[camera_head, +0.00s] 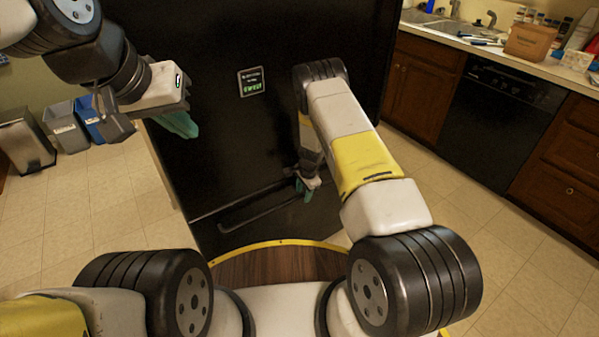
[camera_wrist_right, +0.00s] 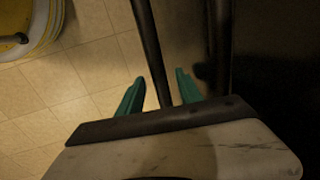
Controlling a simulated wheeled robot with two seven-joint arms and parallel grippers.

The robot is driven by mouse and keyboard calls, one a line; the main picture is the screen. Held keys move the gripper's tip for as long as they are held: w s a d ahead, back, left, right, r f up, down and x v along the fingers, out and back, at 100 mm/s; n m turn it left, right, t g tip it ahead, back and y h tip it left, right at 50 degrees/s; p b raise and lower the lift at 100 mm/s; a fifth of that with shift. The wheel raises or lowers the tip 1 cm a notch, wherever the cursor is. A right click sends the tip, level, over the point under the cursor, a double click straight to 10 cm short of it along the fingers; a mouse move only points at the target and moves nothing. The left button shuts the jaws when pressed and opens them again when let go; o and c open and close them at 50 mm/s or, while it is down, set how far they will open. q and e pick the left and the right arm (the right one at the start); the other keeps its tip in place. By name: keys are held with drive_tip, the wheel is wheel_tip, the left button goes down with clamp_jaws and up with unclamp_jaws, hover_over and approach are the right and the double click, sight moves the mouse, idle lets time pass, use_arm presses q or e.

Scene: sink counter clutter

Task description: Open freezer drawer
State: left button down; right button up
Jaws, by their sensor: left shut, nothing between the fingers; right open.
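The black fridge (camera_head: 225,130) stands ahead of me, with the freezer drawer (camera_head: 285,220) at its bottom. The drawer's long dark handle (camera_head: 250,210) runs across its upper part; whether the drawer stands slightly open I cannot tell. My right gripper (camera_head: 307,188) is open at the handle's right end. In the right wrist view, the handle bar (camera_wrist_right: 150,45) passes between the two green fingertips of this gripper (camera_wrist_right: 159,92), with visible space on both sides. My left gripper (camera_head: 182,124) is shut and empty, raised in front of the fridge's left side.
Bins (camera_head: 64,127) stand at the left wall. A counter with a sink, wooden cabinets (camera_head: 423,90) and a black dishwasher (camera_head: 498,115) are at the right. The tiled floor (camera_head: 460,210) is clear there.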

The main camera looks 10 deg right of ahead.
clamp_jaws()
idle(1.3)
